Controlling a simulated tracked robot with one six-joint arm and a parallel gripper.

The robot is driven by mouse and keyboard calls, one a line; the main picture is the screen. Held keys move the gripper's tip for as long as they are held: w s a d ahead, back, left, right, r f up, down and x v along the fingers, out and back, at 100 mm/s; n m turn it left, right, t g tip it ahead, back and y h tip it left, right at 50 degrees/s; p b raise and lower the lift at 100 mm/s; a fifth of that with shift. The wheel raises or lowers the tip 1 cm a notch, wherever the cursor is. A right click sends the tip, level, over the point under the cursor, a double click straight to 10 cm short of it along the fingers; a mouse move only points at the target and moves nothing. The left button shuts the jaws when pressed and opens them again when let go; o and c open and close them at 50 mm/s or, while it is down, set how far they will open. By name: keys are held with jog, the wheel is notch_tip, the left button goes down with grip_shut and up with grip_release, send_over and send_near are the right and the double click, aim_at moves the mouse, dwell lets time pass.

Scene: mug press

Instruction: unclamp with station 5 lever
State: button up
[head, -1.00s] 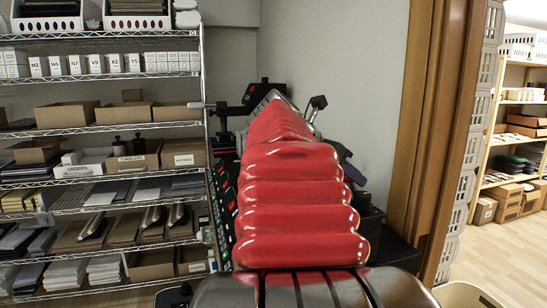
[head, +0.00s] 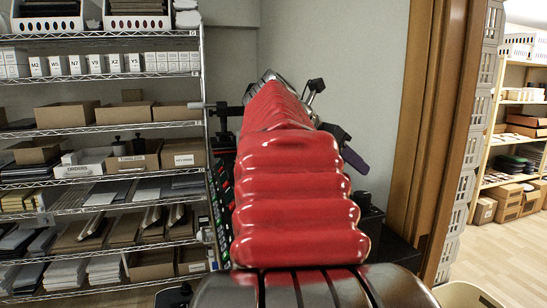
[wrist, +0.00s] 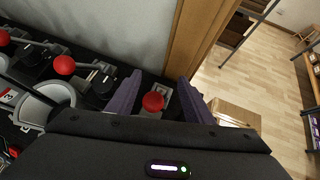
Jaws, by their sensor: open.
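In the wrist view, a lever with a red ball knob (wrist: 153,101) stands between the two purple fingers of my gripper (wrist: 161,82). The gripper is open, and I see no clear contact with the knob. The lever's base is partly hidden behind the gripper body. I cannot read a station number. In the head view, only a purple finger (head: 354,160) of my gripper shows right of my red arm, which hides the levers.
Two more red knobs, one nearer (wrist: 64,65) and one at the left edge (wrist: 3,36), stand in the same row. A wooden door frame (wrist: 200,40) is close beyond the fingers. Wire shelves (head: 100,130) stand left.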

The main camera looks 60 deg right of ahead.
jog(key=shift+w+a+r, duration=0.1)
jog(key=shift+a+r, duration=0.1)
jog(key=shift+r, duration=0.55)
jog(key=shift+w+a+r, duration=0.1)
jog(key=shift+a+r, duration=0.05)
jog(key=shift+r, duration=0.55)
jog(key=shift+a, duration=0.1)
jog(key=shift+v, duration=2.9)
